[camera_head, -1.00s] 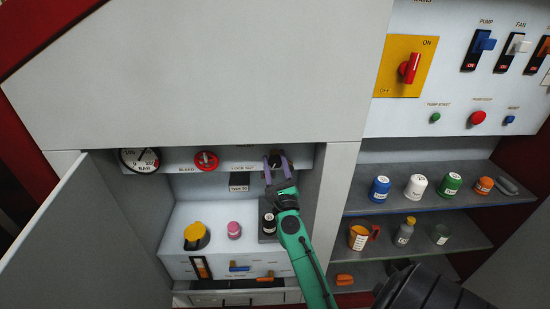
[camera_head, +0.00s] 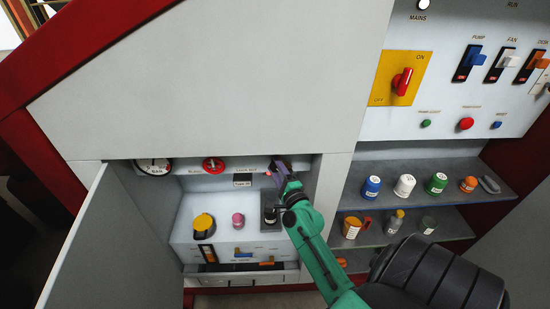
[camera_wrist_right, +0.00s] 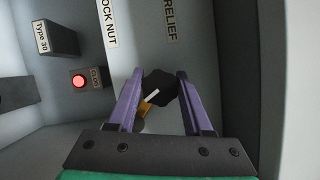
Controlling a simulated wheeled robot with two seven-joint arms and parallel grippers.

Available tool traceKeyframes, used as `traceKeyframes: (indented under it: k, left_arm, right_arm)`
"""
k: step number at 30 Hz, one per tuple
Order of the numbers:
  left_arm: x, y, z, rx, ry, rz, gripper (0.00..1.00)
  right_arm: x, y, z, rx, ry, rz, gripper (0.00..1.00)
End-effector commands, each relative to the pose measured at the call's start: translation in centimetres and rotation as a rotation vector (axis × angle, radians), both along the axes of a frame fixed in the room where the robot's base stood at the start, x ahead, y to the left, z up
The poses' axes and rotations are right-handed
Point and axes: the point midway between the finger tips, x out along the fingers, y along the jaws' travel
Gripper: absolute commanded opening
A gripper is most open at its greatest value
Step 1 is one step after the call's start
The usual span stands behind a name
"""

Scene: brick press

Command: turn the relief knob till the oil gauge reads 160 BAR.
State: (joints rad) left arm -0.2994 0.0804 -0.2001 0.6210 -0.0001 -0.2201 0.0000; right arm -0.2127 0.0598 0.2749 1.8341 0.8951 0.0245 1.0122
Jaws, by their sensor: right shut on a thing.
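The black relief knob (camera_wrist_right: 161,84) with a white pointer line shows in the right wrist view, under the RELIEF label. My right gripper (camera_wrist_right: 160,76) is shut on it, one purple finger on each side. In the head view the right gripper (camera_head: 279,167) reaches under the top edge of the open bay and hides most of the knob. The oil gauge (camera_head: 153,168) is at the bay's upper left. Its top is cut off by the panel edge, and its reading is too small to tell. My left gripper is not in view.
A red bleed knob (camera_head: 213,165) sits between gauge and gripper. A brass piece (camera_wrist_right: 149,108) shows behind the relief knob. An open door (camera_head: 115,245) bounds the bay's left; shelves with several jars (camera_head: 404,186) stand right.

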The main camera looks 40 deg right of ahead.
Motion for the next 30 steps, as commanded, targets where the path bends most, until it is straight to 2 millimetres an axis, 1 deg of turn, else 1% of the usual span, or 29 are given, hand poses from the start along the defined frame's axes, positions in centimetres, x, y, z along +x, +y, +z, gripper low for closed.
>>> traceKeyframes:
  k: [1,6,12,15,21,30]
  left_arm:
    - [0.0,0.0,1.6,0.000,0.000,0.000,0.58]
    - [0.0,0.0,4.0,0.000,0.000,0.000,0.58]
    - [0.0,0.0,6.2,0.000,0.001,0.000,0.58]
    - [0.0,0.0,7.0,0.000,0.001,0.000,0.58]
    - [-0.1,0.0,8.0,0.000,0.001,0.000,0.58]
    - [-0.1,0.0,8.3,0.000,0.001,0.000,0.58]
  right_arm:
    - [0.0,-0.1,0.9,-0.036,0.026,-0.003,0.00]
    - [0.0,-0.1,0.9,-0.159,0.119,-0.003,0.00]
    - [0.0,-0.1,0.7,-0.281,0.210,-0.004,0.00]
    - [0.0,-0.1,0.6,-0.328,0.246,-0.004,0.00]
    - [0.0,-0.2,0.4,-0.391,0.292,-0.005,0.00]
    - [0.0,-0.2,0.2,-0.422,0.312,-0.007,0.00]
